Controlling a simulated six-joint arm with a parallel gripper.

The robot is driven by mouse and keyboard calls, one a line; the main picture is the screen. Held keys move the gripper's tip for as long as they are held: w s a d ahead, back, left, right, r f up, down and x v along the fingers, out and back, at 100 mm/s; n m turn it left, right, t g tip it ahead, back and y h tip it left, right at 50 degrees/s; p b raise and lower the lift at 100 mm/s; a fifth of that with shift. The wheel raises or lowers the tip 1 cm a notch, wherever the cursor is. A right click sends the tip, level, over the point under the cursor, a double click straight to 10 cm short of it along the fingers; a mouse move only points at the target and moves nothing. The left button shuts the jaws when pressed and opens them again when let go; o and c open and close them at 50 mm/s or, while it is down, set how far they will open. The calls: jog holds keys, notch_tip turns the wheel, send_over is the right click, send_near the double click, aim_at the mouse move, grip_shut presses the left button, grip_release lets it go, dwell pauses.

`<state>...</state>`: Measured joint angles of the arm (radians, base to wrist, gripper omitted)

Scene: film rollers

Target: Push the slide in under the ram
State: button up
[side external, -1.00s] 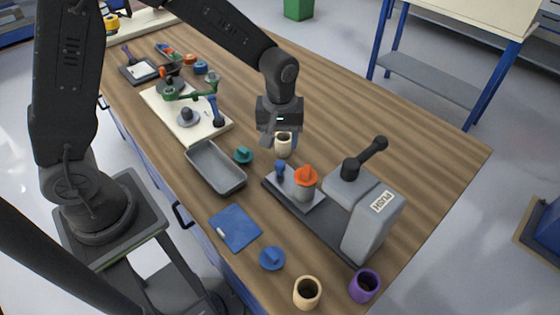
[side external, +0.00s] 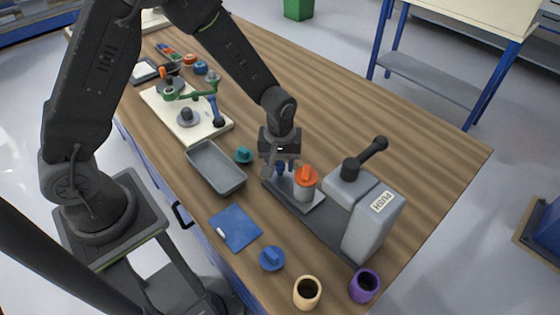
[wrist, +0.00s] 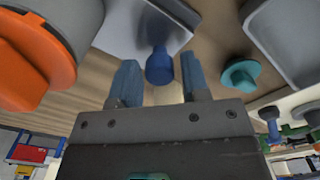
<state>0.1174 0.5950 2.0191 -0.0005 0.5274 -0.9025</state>
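The slide (side external: 287,192) is a light grey plate at the front end of the press's dark base. A blue knob (side external: 281,168) stands on its near end. A grey-white cup with an orange top (side external: 305,185) sits on it. The press (side external: 372,222), a grey block marked PUSH with a dark lever, stands right of the slide. The underside of its ram is hidden. My gripper (side external: 280,172) is low over the knob end. In the wrist view, its open fingers (wrist: 159,72) stand on either side of the blue knob (wrist: 159,65), with gaps showing.
A grey tray (side external: 217,170) and a teal knobbed disc (side external: 243,155) lie left of the slide. A blue mat (side external: 236,228), blue disc (side external: 272,258), cream cup (side external: 307,292) and purple cup (side external: 364,286) are at the front. The table behind the press is clear.

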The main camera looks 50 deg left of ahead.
aim_at(301, 171)
grip_shut()
jog(key=d, duration=0.7)
jog(key=shift+o, duration=1.4)
grip_release()
jog(key=shift+r, duration=0.1)
notch_tip(301, 171, up, 14)
jog(key=shift+f, duration=0.2)
